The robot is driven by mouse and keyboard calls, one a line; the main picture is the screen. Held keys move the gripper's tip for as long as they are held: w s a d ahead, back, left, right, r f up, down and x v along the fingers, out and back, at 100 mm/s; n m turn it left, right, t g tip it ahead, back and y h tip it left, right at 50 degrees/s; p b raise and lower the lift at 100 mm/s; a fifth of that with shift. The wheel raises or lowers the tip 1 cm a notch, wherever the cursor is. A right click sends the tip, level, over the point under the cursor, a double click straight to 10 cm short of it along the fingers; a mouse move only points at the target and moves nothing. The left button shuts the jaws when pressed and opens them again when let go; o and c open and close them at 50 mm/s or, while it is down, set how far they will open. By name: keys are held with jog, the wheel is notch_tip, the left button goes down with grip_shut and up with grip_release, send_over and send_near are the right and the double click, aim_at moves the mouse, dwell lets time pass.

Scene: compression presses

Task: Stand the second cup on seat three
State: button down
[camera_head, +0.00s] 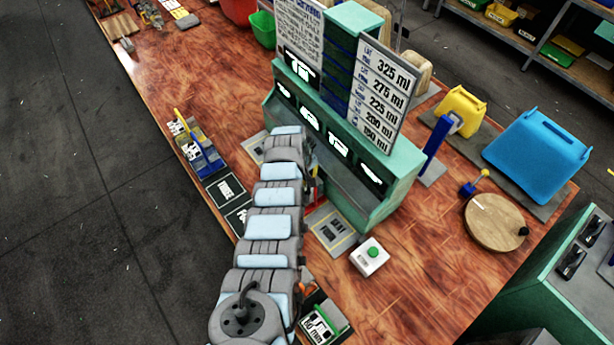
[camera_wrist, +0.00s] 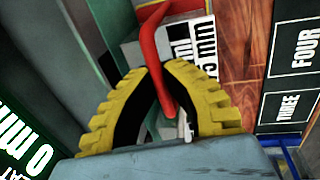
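My gripper (camera_wrist: 160,78) has yellow toothed fingers, drawn together around a red curved handle (camera_wrist: 152,45) in the wrist view. The handle stands by a grey block (camera_wrist: 150,52) with a white label ending in "mm"; whether they are joined is unclear. A dark tile marked THREE (camera_wrist: 288,107) lies to the right of my gripper, bare where visible, with the tile marked FOUR (camera_wrist: 305,50) beyond it. In the camera_head view my arm hides the fingers and held part, in front of the green press housing (camera_head: 345,180). I cannot tell which thing is the second cup.
Dark tiles (camera_head: 226,187) and a blue-and-yellow-handled fixture (camera_head: 205,155) lie left of my arm. A white box with a green button (camera_head: 369,256) stands right of it. A round wooden board (camera_head: 494,222) is farther right. Bare tabletop (camera_head: 430,265) shows in front.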

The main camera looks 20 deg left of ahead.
jog(key=c, duration=1.2)
grip_release()
jog(key=shift+f, duration=0.1)
jog(key=shift+c, duration=0.2)
jog(key=shift+r, duration=0.35)
jog(key=shift+a+r, duration=0.1)
jog(key=shift+r, duration=0.45)
jog(key=shift+s+r, duration=0.25)
jog(key=shift+r, duration=0.4)
jog(key=shift+a+r, duration=0.1)
jog(key=shift+r, duration=0.6)
notch_tip(320, 180, up, 8)
jog(key=s+b, duration=0.1)
jog(key=shift+s+a+f, duration=0.2)
jog(key=shift+s+a, duration=0.05)
jog(key=shift+a, duration=0.1)
